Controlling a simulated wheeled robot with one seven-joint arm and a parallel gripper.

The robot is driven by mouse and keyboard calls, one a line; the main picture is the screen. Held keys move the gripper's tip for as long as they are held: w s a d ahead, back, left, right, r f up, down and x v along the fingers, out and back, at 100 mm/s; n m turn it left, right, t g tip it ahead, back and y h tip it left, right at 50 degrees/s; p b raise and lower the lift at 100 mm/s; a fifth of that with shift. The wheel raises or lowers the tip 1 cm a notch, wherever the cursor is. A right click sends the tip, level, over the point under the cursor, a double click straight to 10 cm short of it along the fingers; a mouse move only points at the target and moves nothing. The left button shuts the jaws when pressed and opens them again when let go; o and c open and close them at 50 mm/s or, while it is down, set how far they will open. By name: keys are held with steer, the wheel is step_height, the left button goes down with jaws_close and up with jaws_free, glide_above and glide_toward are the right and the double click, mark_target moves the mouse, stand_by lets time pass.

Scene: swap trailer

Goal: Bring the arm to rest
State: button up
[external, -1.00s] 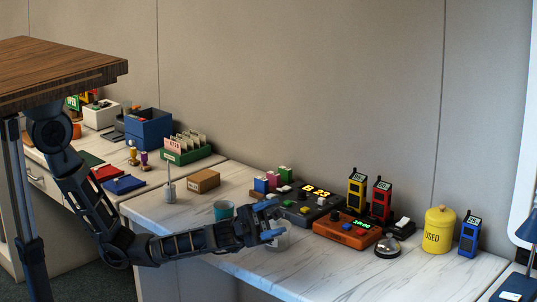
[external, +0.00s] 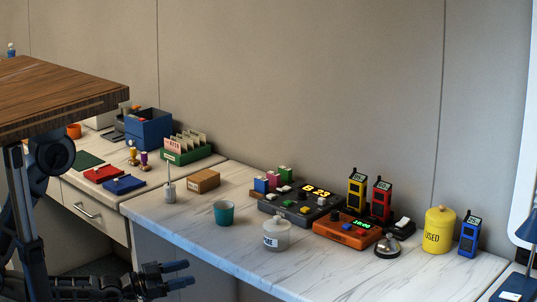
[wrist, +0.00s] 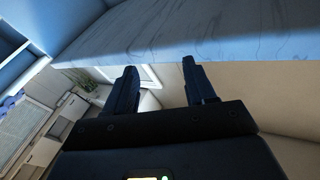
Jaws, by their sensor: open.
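My gripper (external: 184,274) is in front of and below the front edge of the marble counter (external: 330,270) in the external view. Its blue-tipped fingers point right, stand apart and hold nothing. In the wrist view my gripper (wrist: 163,88) shows two dark fingers with a clear gap between them. The arm is folded low at the left, partly hidden behind the wooden top and post.
A teal cup (external: 224,213) and a lidded glass jar (external: 277,235) stand near the counter's front. The wooden top (external: 60,95) overhangs the left.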

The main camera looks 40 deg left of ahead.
steer(key=s+a+r+n+g+y+p, duration=0.1)
steer(key=s+a+r+n+y+p, duration=0.2)
steer(key=a, duration=0.5)
steer(key=s+a+r+n+y, duration=0.2)
steer(key=s+a+n+y, duration=0.15)
steer(key=a, duration=0.45)
steer(key=s+a+r+n+g+y+p, duration=0.1)
steer(key=s+a+r+n+y+p, duration=0.2)
steer(key=a, duration=0.5)
step_height(320, 180, up, 11)
steer(key=p, duration=1)
steer(key=shift+s+f+p, duration=0.2)
steer(key=shift+s+p, duration=0.2)
steer(key=shift+a+y, duration=0.1)
steer(key=shift+y, duration=0.15)
